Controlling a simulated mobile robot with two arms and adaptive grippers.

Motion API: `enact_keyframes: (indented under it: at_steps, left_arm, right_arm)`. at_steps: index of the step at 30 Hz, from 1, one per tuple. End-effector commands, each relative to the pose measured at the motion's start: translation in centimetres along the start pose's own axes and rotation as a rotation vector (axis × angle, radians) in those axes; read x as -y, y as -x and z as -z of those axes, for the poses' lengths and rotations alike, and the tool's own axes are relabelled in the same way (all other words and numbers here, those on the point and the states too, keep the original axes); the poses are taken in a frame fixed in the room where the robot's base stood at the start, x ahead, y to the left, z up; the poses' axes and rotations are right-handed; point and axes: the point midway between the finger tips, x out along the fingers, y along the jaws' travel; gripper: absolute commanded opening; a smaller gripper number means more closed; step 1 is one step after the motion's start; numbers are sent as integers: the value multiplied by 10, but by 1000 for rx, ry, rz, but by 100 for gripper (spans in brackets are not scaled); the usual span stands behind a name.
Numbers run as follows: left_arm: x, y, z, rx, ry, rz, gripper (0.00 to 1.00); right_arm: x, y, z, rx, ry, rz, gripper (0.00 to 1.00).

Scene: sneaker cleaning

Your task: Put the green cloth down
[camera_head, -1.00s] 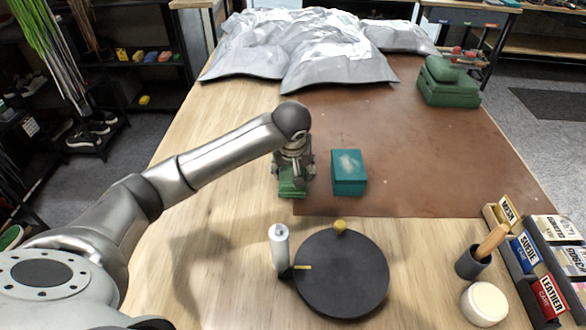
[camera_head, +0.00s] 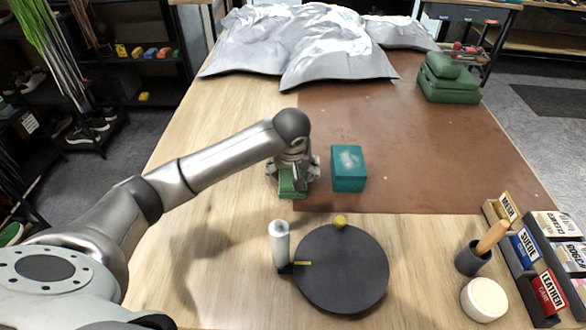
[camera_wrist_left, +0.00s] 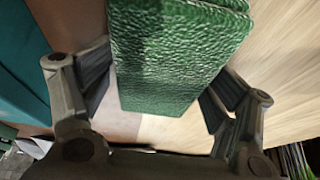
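The green cloth (camera_head: 291,187) is a small folded block at the left edge of the brown mat, under my left gripper (camera_head: 293,172). The cloth's upper part is partly hidden by the gripper in the head view. It appears to rest on the table, partly over the mat's edge. My right gripper is not in view.
A teal box (camera_head: 348,170) stands close right of the gripper. A dark round turntable (camera_head: 342,275) with a white-handled post (camera_head: 279,243) is in front. A brush cup (camera_head: 470,262), white jar (camera_head: 484,300) and card rack (camera_head: 530,270) stand at right. The brown mat (camera_head: 430,150) is largely clear.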

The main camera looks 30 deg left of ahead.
Motion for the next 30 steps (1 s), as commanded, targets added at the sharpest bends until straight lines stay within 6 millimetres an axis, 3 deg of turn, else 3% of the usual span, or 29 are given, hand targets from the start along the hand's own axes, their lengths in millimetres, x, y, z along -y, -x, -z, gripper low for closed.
enact_keyframes:
  at_steps: [10,15,16,24,30]
  left_arm:
    - [0,0,-2,5,-2,1,82]
    - [-1,13,4,4,-1,-1,82]
    - [-1,16,4,-2,-1,-2,82]
    - [-1,78,4,-6,-2,-3,82]
    - [-1,113,4,-4,-1,-2,82]
  right_arm:
    - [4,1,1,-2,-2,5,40]
    - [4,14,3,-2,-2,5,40]
    - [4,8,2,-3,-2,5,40]
    - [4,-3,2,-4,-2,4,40]
    - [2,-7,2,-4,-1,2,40]
